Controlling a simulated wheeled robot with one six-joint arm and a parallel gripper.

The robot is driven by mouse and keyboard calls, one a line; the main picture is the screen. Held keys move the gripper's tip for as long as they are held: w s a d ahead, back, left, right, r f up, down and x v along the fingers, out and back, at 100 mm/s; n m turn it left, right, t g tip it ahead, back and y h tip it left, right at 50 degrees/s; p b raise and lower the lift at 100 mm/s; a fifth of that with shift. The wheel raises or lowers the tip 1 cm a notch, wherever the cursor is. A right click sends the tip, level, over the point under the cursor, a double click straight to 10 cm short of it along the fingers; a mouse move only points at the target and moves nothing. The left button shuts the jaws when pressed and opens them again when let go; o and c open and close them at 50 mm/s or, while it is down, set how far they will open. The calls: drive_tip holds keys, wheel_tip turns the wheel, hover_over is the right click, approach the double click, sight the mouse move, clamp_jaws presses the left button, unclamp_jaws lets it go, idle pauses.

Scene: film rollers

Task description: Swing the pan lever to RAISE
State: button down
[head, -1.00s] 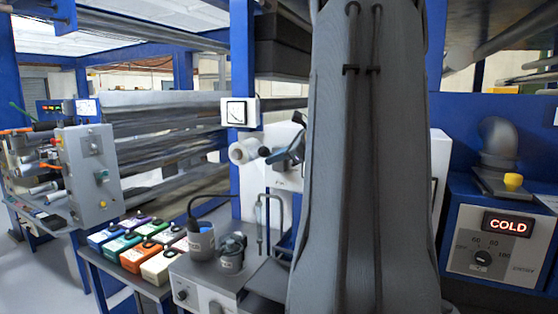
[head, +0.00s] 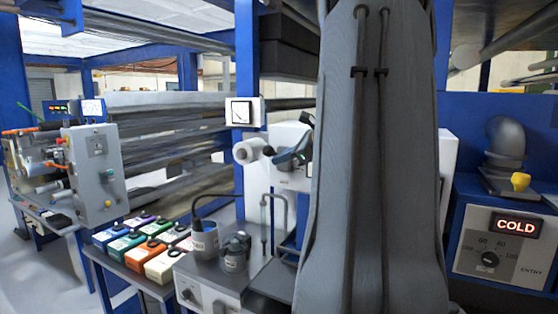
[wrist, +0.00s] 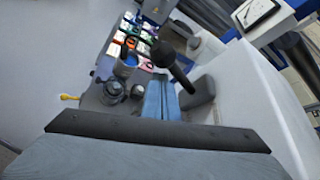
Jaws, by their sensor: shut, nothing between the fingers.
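A lever with a round black knob (head: 268,150) stands out from the white machine (head: 290,138) in the middle of the head view. In the wrist view the knob (wrist: 162,54) and its dark rod run down right to a grey rounded mount. I read no RAISE label.
Several coloured cartons (head: 140,240) stand on a low bench at the left. Grey pots (head: 204,238) and a bent tube are below the lever. A chart gauge (head: 241,112) hangs above. A box reading COLD (head: 516,226) is at the right.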

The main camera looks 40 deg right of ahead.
drive_tip(key=s+d+r+b, duration=0.1)
drive_tip(key=s+d+b, duration=0.1)
drive_tip(key=s, duration=0.6)
drive_tip(key=shift+s+r+b, duration=0.4)
drive_tip(key=shift+b, duration=0.5)
drive_tip(key=shift+d, duration=0.1)
drive_tip(key=w+a+f+n+g+y, duration=0.15)
drive_tip(key=a+f+n+g, duration=0.3)
drive_tip(key=a+f, duration=0.6)
drive_tip(key=w+a+f+n+g+y, duration=0.1)
drive_tip(key=w+a+f+n+g, duration=0.15)
drive_tip(key=a+f+n, duration=0.75)
drive_tip(key=s+a+f+n+g+h, duration=0.1)
drive_tip(key=s+a+f+n, duration=0.2)
drive_tip(key=a, duration=0.5)
drive_tip(key=s+a+f+n+g+h, duration=0.1)
drive_tip(key=s+a+f+n+g, duration=0.1)
drive_tip(key=s+a+f+n, duration=0.2)
drive_tip(key=s+a+f+n+g+h, duration=0.1)
drive_tip(key=s+a+f+n, duration=0.3)
drive_tip(key=a+n, duration=0.4)
drive_tip(key=a, duration=0.4)
drive_tip(key=shift+s+a+f, duration=0.15)
drive_tip(key=shift+s+a, duration=0.15)
drive_tip(key=shift+s, duration=0.1)
drive_tip(key=shift+h, duration=0.25)
